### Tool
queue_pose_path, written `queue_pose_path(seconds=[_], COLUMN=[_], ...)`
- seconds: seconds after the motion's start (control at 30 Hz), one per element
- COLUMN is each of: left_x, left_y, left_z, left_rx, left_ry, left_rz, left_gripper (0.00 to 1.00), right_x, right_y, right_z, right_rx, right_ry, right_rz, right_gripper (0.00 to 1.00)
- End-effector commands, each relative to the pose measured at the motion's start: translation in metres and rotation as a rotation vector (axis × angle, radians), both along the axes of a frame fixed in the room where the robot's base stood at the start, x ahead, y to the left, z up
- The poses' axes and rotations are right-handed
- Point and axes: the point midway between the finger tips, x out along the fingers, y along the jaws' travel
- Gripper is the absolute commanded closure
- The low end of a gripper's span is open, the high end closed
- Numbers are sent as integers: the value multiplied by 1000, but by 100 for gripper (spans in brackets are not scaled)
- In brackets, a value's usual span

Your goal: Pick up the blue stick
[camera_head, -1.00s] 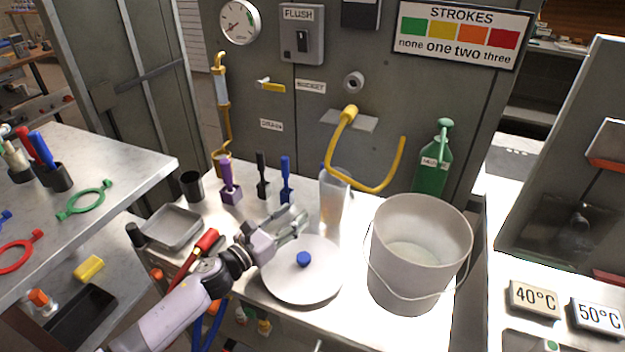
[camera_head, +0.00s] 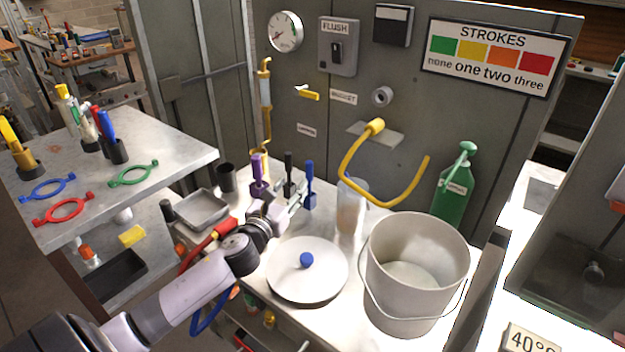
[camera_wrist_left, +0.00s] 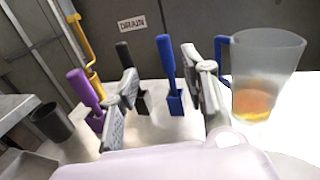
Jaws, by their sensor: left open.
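The blue stick (camera_head: 309,172) stands upright in a small blue holder (camera_head: 309,202) on the white counter, right of the black and purple sticks. My left gripper (camera_head: 285,203) is open and empty, just in front of and left of it. In the left wrist view the blue stick (camera_wrist_left: 167,60) shows beyond and between the spread fingers of my left gripper (camera_wrist_left: 160,75), closer to the right finger. No finger visibly grips it. My right gripper is not in view.
A black stick (camera_head: 289,170) and a purple stick (camera_head: 257,171) stand to the left. A clear jug (camera_head: 351,210) is close on the right. A round white lid (camera_head: 325,280) with a blue knob and a bucket (camera_head: 393,315) are nearer. A grey tray (camera_head: 202,211) lies left.

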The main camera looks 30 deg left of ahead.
Motion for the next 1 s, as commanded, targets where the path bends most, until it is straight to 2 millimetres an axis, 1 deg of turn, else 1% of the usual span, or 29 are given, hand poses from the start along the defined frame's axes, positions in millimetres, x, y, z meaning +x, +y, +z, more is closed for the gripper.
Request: queue_pose_path(seconds=[0.03,0.1,0.2,0.3,0.53,0.7,0.8,0.9,1.0], left_x=[11,25,42,54,68,94,106,112,113], left_y=[2,4,7,9,11,12,15,16,16], left_z=[2,2,2,0,1,3,2,1,1], left_rx=[-1,-3,-2,-3,-2,-5,-2,-1,-1], left_ry=[-3,-3,-4,-1,0,-2,0,1,1], left_rz=[1,1,0,0,-1,-1,-1,-2,-3], left_gripper=[59,59,59,59,59,59,59,59,59], right_x=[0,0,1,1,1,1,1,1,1], right_y=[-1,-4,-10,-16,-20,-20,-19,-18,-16], right_z=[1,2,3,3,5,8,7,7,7], right_rx=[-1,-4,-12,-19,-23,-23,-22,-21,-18], right_ry=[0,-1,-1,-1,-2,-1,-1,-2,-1], right_rz=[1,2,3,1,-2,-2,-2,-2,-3], right_gripper=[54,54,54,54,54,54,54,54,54])
